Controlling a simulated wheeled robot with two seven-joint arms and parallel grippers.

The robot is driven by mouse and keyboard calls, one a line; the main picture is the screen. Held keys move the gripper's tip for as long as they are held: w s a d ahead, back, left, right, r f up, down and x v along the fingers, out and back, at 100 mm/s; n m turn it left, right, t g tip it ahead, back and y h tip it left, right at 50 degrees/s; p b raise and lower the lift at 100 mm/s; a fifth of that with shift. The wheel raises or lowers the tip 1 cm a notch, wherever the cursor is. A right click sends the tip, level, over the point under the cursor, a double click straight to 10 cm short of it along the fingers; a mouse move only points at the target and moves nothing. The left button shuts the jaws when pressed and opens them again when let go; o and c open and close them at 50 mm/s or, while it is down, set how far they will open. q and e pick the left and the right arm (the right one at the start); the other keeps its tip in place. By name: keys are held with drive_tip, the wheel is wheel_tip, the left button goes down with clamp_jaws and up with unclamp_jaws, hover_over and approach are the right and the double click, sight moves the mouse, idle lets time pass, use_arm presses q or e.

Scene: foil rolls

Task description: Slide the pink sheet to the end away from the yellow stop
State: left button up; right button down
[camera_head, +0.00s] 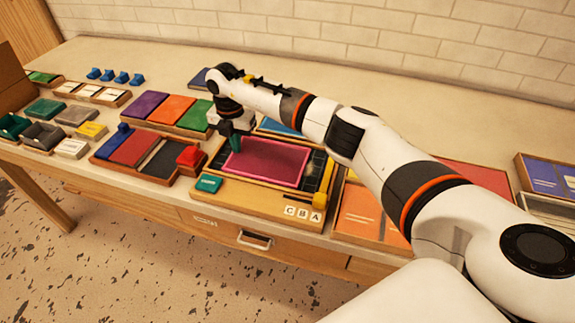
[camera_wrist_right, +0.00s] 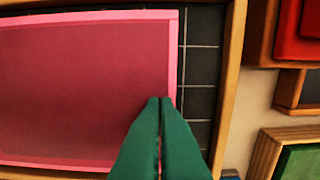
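The pink sheet (camera_head: 268,162) lies flat on a dark gridded bed in a wooden tray (camera_head: 258,200). It also fills the left of the right wrist view (camera_wrist_right: 85,85). A yellow bar (camera_head: 303,174), which looks like the stop, stands at the sheet's right end in the head view. My right gripper (camera_head: 236,145) is over the sheet's opposite, left end. Its green fingertips (camera_wrist_right: 160,100) are together, just inside the pink border; whether they press on the sheet is unclear. A strip of bare grid (camera_wrist_right: 200,75) shows between that border and the tray wall. My left gripper is out of view.
A red block (camera_head: 190,157) and a tray of coloured panels (camera_head: 130,146) stand left of the sheet's tray. A green block (camera_head: 208,183) and letter tiles (camera_head: 302,213) sit on its front ledge. My right arm covers the area behind and to the right.

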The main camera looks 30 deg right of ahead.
drive_tip(key=shift+w+a+f+b, duration=0.1)
drive_tip(key=shift+w+a+b, duration=0.6)
drive_tip(key=shift+b, duration=0.05)
wheel_tip(320, 180, up, 2)
drive_tip(key=shift+w+p, duration=0.15)
drive_tip(key=shift+p, duration=0.65)
wheel_tip(320, 180, up, 6)
drive_tip(key=p, duration=0.4)
